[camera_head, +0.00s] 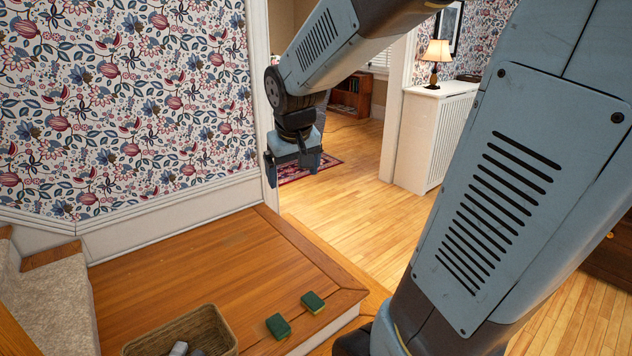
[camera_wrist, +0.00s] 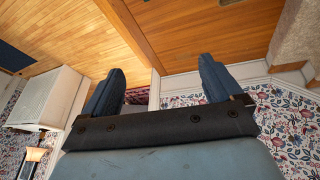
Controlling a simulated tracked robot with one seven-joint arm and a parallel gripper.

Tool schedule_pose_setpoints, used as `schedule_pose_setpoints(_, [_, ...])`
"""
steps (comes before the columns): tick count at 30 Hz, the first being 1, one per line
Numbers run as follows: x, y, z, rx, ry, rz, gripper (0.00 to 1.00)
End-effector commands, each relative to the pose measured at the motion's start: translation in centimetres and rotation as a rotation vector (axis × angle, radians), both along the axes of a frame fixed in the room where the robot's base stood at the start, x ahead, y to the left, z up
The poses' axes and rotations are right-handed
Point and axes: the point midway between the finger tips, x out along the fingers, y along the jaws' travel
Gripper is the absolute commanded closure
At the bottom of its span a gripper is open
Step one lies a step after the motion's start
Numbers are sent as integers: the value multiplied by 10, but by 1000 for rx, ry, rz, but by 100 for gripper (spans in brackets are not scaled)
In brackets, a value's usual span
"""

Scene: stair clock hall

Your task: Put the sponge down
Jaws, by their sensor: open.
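Two green sponges lie flat on the wooden landing (camera_head: 190,262). One sponge (camera_head: 313,302) is close to the landing's right edge; the other sponge (camera_head: 278,326) is a little nearer and to the left. They are apart from each other. My gripper (camera_head: 296,180) is raised in the air beyond the sponges, near the white door frame. In the wrist view its two fingers (camera_wrist: 160,85) are spread wide with nothing between them. No sponge shows in the wrist view.
A wicker basket (camera_head: 212,322) with grey items inside stands left of the sponges. Carpeted stairs (camera_head: 50,305) rise at the left. The landing ends in a step down to the lower floor (camera_head: 355,220). A white radiator cover (camera_head: 435,135) with a lamp (camera_head: 436,55) stands beyond.

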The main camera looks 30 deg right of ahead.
Motion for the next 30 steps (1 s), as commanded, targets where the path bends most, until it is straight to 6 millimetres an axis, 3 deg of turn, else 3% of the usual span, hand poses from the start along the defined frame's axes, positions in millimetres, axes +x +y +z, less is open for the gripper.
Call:
schedule_pose_setpoints(9, [-72,8,34,44,-61,0,7])
schedule_pose_setpoints(18, [-133,16,48,89,-109,13,7])
schedule_pose_setpoints(24, [-152,24,49,105,-121,20,7])
schedule_pose_setpoints(30, [-154,24,49,107,-122,22,7])
